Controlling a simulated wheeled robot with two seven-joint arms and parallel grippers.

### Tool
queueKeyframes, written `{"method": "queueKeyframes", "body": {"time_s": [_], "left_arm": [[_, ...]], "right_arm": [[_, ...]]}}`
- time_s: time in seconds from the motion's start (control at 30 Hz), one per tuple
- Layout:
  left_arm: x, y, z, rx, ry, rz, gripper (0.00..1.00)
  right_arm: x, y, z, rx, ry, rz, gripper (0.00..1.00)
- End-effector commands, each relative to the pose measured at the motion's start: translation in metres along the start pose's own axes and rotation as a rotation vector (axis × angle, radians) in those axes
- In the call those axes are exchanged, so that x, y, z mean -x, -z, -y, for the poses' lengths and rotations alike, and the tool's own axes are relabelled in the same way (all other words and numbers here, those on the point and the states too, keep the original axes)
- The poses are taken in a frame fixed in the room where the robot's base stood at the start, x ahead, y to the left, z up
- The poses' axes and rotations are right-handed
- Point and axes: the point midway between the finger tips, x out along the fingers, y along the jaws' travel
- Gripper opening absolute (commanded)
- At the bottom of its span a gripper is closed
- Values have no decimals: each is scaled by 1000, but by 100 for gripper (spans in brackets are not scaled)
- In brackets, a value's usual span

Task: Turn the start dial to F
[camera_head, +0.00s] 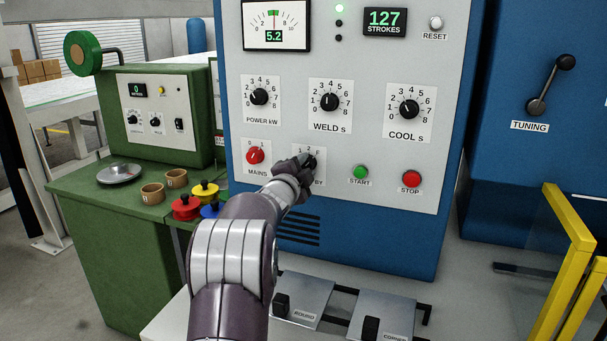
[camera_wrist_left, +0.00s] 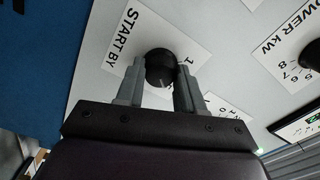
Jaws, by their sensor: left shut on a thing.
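The start dial (camera_head: 310,162) is a black knob on the grey front panel, on a white plate whose marks 1, 2 and F show above it. My left gripper (camera_head: 304,161) is at this dial and hides much of it in the head view. In the left wrist view the knob (camera_wrist_left: 160,68) sits between the two grey fingers of my left gripper (camera_wrist_left: 158,80), which is shut on it. The "START BY" lettering shows beside it; the other marks are partly hidden by a finger. I cannot tell clearly which mark the pointer faces. My right gripper is not in view.
The red mains dial (camera_head: 255,155) is left of the start dial. The green start button (camera_head: 360,172) and red stop button (camera_head: 411,179) are to its right. Power (camera_head: 259,97), weld (camera_head: 329,101) and cool (camera_head: 409,109) dials are above. A green bench (camera_head: 110,205) stands left.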

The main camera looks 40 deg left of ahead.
Motion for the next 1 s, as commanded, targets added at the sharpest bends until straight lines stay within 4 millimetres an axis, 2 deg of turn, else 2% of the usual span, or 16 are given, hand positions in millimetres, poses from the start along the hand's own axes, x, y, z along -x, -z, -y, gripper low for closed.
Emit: {"method": "queueKeyframes", "body": {"time_s": [0.4,0.43,0.5,0.83,0.93,1.0], "left_arm": [[0,0,-2,-8,-4,0,7],[0,0,-2,-8,-4,0,40],[0,0,-2,-8,-4,0,63],[3,0,-1,-7,-1,0,63],[15,-1,-2,-7,0,0,63],[30,-1,-3,-7,0,1,63]], "right_arm": [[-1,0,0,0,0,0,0],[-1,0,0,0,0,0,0],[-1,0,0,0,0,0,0],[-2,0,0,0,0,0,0],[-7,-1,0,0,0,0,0],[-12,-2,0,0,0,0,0]]}}
